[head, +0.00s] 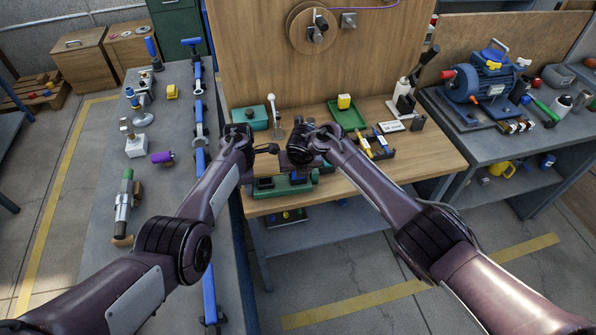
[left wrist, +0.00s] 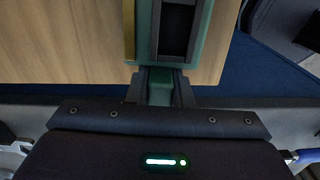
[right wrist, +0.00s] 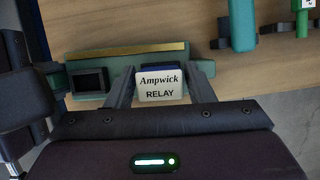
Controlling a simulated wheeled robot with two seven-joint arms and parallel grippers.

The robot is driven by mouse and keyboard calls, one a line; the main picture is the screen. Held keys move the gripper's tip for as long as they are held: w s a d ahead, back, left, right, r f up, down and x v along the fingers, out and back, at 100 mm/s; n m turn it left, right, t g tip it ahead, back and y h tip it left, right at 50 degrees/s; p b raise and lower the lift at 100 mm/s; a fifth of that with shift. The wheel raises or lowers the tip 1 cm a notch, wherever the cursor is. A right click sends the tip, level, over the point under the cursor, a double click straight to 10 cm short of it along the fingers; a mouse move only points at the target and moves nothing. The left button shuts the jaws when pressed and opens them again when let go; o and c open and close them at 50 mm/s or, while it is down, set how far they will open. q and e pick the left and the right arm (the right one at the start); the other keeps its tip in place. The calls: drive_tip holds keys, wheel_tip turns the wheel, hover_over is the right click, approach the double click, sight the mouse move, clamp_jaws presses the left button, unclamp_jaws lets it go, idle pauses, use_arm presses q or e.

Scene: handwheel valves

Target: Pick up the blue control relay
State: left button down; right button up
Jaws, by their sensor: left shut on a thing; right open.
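The blue control relay (right wrist: 160,87) stands in the right part of a long green base (right wrist: 110,57). Its white label reads "Ampwick RELAY". My right gripper (right wrist: 166,73) is open, with a finger on each side of the relay; I cannot tell whether they touch it. My left gripper (left wrist: 160,80) is shut on the near end of the green base (left wrist: 202,35), beside an empty-looking dark slot (left wrist: 175,28). In the head view the base (head: 285,190) lies at the front edge of the bench, and my arms partly hide it and the relay.
The wooden bench (head: 440,160) carries a green tray (head: 347,117) with a yellow block, a black rack (head: 378,150) with several pieces, and a teal box (head: 254,117). A tall wooden panel (head: 260,60) stands behind. A grey table (head: 85,205) with tools is to the left.

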drive_tip(key=c, duration=1)
wheel_tip(320, 180, up, 28)
idle(0.4)
use_arm(q)
drive_tip(key=c, duration=1.2)
unclamp_jaws()
